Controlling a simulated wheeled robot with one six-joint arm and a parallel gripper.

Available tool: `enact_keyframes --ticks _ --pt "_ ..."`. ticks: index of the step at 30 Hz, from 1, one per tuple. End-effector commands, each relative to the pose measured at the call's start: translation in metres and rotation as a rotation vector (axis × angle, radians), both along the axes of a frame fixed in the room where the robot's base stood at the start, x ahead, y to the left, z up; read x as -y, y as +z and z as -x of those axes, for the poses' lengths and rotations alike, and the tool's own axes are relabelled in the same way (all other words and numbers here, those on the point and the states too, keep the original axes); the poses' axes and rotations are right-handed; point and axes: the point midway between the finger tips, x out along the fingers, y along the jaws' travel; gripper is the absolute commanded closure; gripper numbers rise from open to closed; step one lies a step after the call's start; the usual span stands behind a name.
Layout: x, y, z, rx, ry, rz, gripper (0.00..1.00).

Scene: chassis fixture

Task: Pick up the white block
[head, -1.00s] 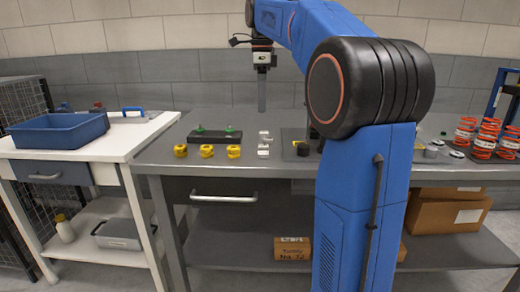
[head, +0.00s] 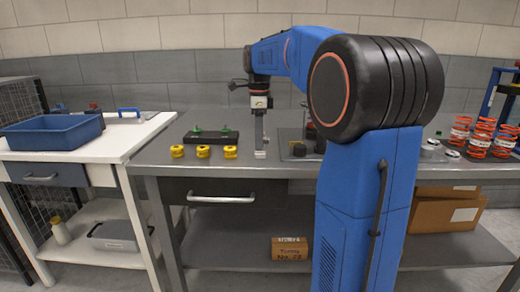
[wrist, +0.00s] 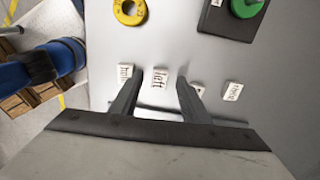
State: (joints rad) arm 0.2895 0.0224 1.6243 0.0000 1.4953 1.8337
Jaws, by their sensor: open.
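A row of several small white blocks with dark lettering lies on the grey bench top. In the wrist view, one white block that seems to read "left" (wrist: 161,79) shows between my fingertips. Another white block (wrist: 125,71) is just left of the left finger, a third (wrist: 198,89) is partly hidden by the right finger, and one more (wrist: 232,91) is farther right. My gripper (wrist: 160,76) is open, one finger either side of the "left" block. In the head view, my gripper (head: 260,148) points down over the row and hides most of it. Contact cannot be told.
A dark mat (head: 292,135) with dark parts is to the right. Orange springs (head: 480,138) stand far right. A blue bin (head: 55,132) sits on the white side table.

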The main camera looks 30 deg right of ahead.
Motion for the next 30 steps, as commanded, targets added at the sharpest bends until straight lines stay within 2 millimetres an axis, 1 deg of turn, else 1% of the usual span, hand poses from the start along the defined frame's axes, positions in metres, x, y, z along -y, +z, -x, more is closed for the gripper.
enact_keyframes --ticks 1,4,11,14,15,16,17,26,30 --pt "0.0 -0.005 0.001 -0.001 0.0 -0.001 0.58" --pt "0.0 -0.01 0.0 0.0 0.0 0.0 0.58" --pt "0.0 -0.011 0.0 0.001 0.0 0.001 0.58" --pt "0.0 -0.011 0.0 0.001 0.0 0.001 0.79" --pt "0.0 -0.011 0.0 0.001 0.0 0.001 0.89" --pt "0.0 -0.011 0.0 0.0 0.0 0.0 0.96" --pt "0.0 -0.011 0.0 0.001 0.0 0.001 1.0" --pt "0.0 -0.009 0.0 0.001 0.0 0.001 1.0" --pt "0.0 0.003 0.0 0.002 0.0 0.001 1.0"
